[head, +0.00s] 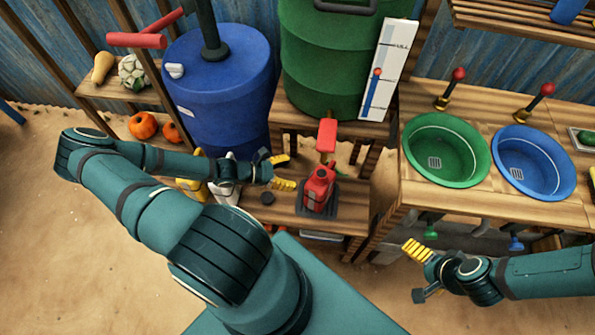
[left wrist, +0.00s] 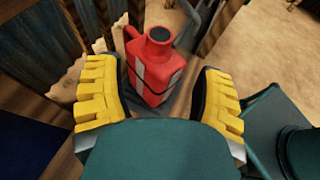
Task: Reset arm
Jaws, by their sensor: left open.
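My left gripper (head: 284,172) is open, its yellow-padded fingers just left of a red can (head: 319,188). In the left wrist view the open fingers (left wrist: 160,84) frame the can (left wrist: 154,62), which stands beyond them with space on both sides; I see no contact. The can stands upright on a dark square mat (head: 331,209) on the low wooden bench, below a red tap handle (head: 327,135). My right gripper (head: 416,273) is at the lower right, in front of the basin counter; its fingers look spread, with nothing between them.
A green barrel (head: 325,60) and a blue barrel (head: 215,85) stand behind. The counter at right holds a green basin (head: 445,150) and a blue basin (head: 533,163). Sandy floor at left is open.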

